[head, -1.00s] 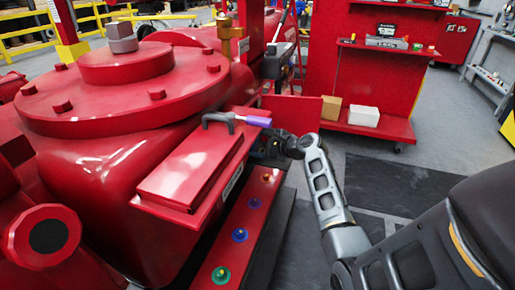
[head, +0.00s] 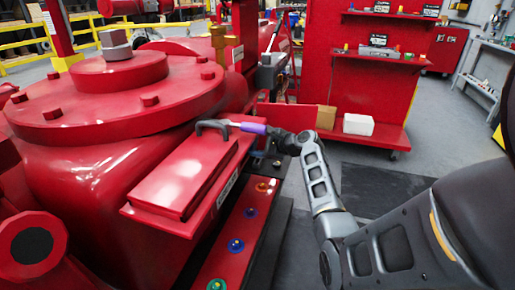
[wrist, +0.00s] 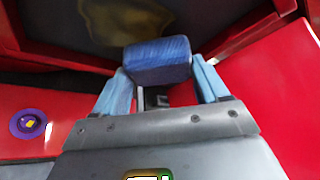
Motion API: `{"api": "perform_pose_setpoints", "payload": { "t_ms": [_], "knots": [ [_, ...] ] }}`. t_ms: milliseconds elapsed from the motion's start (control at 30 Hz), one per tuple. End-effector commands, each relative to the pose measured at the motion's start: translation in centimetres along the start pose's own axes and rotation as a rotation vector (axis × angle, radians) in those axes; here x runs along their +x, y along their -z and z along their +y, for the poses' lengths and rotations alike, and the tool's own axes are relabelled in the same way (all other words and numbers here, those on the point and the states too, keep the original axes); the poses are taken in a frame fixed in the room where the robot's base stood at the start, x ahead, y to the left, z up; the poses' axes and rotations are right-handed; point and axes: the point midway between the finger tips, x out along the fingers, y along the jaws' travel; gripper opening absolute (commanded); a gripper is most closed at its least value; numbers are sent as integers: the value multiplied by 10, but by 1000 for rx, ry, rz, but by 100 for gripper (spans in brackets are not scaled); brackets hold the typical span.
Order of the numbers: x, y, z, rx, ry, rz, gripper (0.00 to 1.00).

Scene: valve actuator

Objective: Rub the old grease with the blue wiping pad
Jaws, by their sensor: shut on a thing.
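My gripper (wrist: 160,70) is shut on the blue wiping pad (wrist: 158,56), a blue block between its two light-blue fingers in the wrist view. The old grease (wrist: 128,20) is a yellow-brown smear on a dark surface beyond the pad, at the top of the wrist view. The pad's top edge lies just below the smear in the picture; I cannot tell whether they touch. In the head view my gripper is mostly hidden beside the red housing, and neither pad nor grease can be made out.
Below runs a red ledge (head: 246,226) with several coloured knobs. A red shelf cart (head: 372,82) stands behind, with grey floor between.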

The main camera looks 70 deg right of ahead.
Motion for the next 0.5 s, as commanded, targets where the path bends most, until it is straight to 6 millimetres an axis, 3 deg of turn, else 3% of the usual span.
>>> {"api": "perform_pose_setpoints", "payload": {
  "t_ms": [500],
  "knots": [
    [3,10,-13,2,6,4,49]
  ]
}}
